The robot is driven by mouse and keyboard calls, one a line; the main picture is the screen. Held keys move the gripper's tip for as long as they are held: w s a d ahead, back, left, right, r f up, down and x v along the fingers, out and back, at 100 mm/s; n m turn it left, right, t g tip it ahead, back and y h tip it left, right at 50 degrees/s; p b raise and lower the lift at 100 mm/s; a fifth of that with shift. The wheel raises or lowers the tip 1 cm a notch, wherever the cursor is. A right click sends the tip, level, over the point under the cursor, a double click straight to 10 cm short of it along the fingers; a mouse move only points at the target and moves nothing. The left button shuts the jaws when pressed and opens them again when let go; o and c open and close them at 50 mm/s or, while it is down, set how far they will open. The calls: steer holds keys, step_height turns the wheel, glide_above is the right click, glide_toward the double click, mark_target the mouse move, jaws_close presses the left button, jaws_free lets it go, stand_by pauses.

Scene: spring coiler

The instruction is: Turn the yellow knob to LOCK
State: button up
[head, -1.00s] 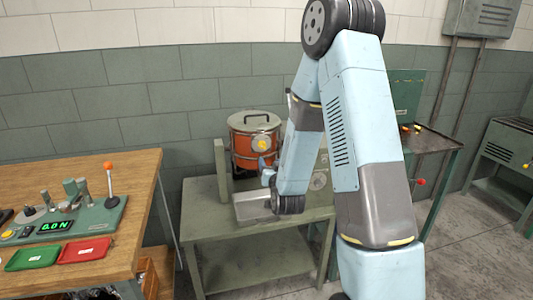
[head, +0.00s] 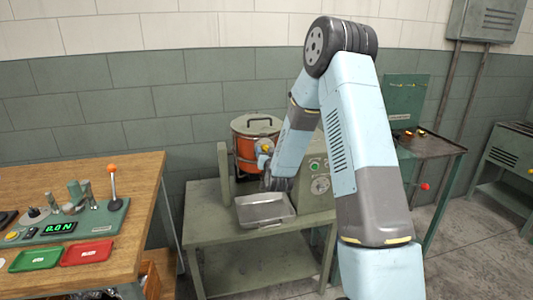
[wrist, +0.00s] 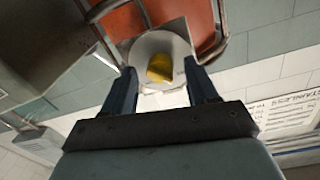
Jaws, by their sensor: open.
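The yellow knob (wrist: 171,62) sits on a pale round plate (wrist: 150,44) on the front of an orange pot (wrist: 182,12). In the head view the orange pot (head: 246,150) stands upright at the back of the green bench, with a grey lid, and the knob (head: 267,146) shows just past my gripper (head: 264,162). In the wrist view my gripper (wrist: 160,82) is open, its two dark fingers pointing at the knob. The knob appears between the fingertips, slightly tilted. I cannot tell whether the fingers touch it. No LOCK mark is readable.
A shallow metal tray (head: 264,209) lies on the bench (head: 212,222) below my gripper. A grey-green box (head: 318,190) with a green button stands to the right, and an upright plate (head: 223,170) to the left. A wooden table (head: 128,180) is at far left.

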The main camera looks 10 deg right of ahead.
steer(key=shift+w, duration=0.3)
steer(key=shift+c, duration=0.3)
steer(key=c, duration=1)
steer(key=shift+m, duration=0.4)
steer(key=m, duration=0.5)
steer(key=m+y, duration=0.1)
steer(key=m, duration=1)
steer(key=shift+d+y, duration=0.3)
steer(key=shift+d, duration=0.1)
steer(key=shift+o, duration=0.2)
